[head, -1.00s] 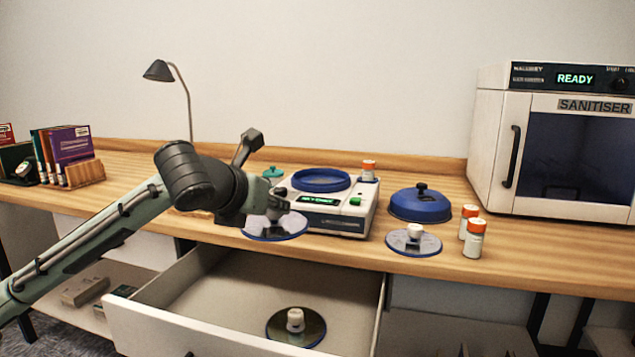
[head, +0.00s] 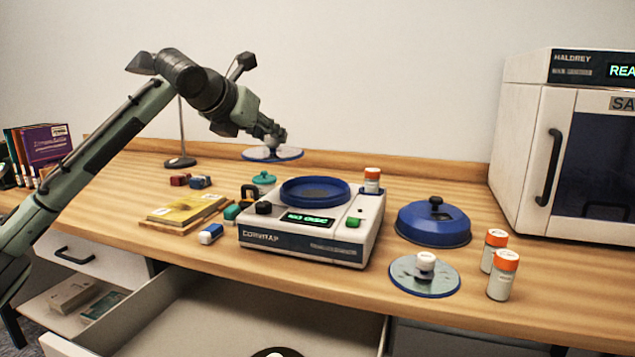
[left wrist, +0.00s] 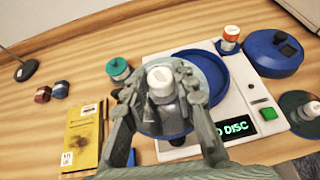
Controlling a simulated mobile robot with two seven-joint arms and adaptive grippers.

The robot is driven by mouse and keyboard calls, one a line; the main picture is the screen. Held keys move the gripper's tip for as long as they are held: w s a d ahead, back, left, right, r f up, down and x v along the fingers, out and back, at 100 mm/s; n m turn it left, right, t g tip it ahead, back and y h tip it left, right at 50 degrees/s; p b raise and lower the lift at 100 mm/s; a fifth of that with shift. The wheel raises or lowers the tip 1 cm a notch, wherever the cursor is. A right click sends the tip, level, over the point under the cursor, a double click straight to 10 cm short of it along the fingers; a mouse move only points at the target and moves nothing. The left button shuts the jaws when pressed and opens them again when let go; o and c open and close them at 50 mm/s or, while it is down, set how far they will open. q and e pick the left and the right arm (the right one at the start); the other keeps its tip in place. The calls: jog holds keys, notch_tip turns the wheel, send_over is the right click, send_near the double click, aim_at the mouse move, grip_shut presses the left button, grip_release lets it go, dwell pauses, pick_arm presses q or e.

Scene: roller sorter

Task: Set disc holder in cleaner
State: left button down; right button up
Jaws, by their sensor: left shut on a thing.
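My left gripper (head: 272,137) is shut on the white knob of a blue-rimmed disc holder (head: 272,154) and holds it in the air above the back of the bench. In the left wrist view the knob (left wrist: 160,82) sits between the fingers, and the disc covers part of the cleaner's blue bowl. The cleaner (head: 305,247) is a white machine with a round blue bowl (head: 316,190), uncovered and empty, and a lit green display. A blue lid (head: 433,224) lies to its right. Another disc holder (head: 424,277) lies on the bench in front of the lid. My right gripper is not in view.
Orange-capped bottles (head: 501,276) stand at the right, one more on the cleaner's back corner. The sanitiser (head: 545,140) stands behind them. A yellow booklet (head: 186,208), small blocks and a teal-lidded jar (head: 263,180) lie left of the cleaner. An open drawer (head: 230,310) is below.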

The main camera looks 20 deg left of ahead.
aim_at(298, 149)
pick_arm(q)
jog(key=w+d+f, duration=0.1)
jog(key=w+d, duration=0.1)
jog(key=w+d+f, duration=0.2)
jog(key=shift+w+d+f, duration=0.1)
jog(key=shift+d+f, duration=0.05)
jog(key=shift+f, duration=0.15)
jog(key=w+d+f, duration=0.2)
jog(key=shift+w+d+f, duration=0.1)
jog(key=shift+w+d, duration=0.05)
jog(key=shift+w, duration=0.25)
jog(key=shift+w+d+f, duration=0.1)
jog(key=shift+w+f, duration=0.05)
jog(key=shift+f, duration=0.25)
notch_tip(298, 149, down, 3)
jog(key=shift+f+p, duration=0.15)
jog(key=shift+p, duration=0.15)
jog(key=shift+f, duration=0.15)
jog(key=c, duration=1.2)
grip_release()
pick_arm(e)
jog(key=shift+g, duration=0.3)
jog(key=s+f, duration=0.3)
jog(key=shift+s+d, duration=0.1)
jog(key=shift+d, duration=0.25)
